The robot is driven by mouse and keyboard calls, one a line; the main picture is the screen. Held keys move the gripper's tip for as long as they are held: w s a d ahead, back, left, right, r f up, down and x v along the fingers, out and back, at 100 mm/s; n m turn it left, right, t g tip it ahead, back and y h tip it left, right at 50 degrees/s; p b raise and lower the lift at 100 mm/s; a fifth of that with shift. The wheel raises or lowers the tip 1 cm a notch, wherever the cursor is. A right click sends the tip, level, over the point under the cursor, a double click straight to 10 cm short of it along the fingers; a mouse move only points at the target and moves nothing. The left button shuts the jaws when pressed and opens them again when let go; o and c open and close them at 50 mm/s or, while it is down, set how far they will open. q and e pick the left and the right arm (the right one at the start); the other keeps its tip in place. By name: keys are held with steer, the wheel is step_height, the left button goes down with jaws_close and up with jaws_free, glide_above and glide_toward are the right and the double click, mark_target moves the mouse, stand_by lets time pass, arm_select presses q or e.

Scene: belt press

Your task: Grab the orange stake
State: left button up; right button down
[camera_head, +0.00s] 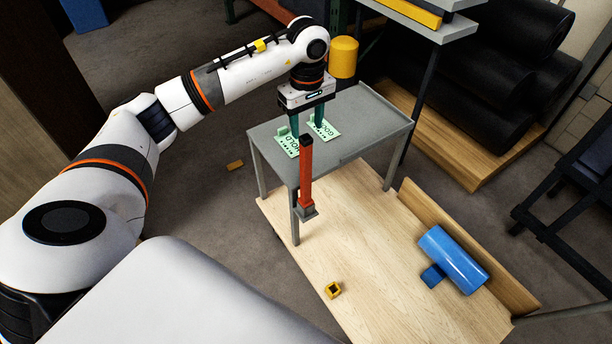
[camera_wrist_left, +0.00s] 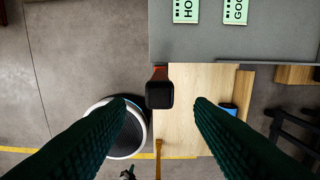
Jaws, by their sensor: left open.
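The orange stake (camera_head: 306,178) stands upright in front of the grey table, with a dark top and a grey block at its foot. In the left wrist view its dark square top (camera_wrist_left: 159,94) shows between my fingers, with a little orange behind it. My left gripper (camera_head: 308,122) has its green fingers pointing down, open and empty, close to the stake's top. In the left wrist view the fingers (camera_wrist_left: 162,104) are spread on either side of the top, with gaps on both sides. I cannot tell the height gap.
Two pale green cards, HOLD (camera_head: 287,148) and GOOD (camera_head: 325,128), lie on the grey table (camera_head: 372,122). A yellow cylinder (camera_head: 343,57) is beside my left wrist.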

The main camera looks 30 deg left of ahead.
mark_target(306, 137)
arm_select(q)
step_height(306, 137, down, 2)
steer(key=shift+f, duration=0.1)
steer(key=shift+f+p, duration=0.4)
steer(key=shift+f, duration=0.15)
step_height(306, 137, down, 4)
steer(key=shift+a+f+p, duration=0.15)
steer(key=shift+f+p, duration=0.05)
steer(key=shift+p, duration=0.4)
steer(key=shift+r, duration=0.1)
jaws_close()
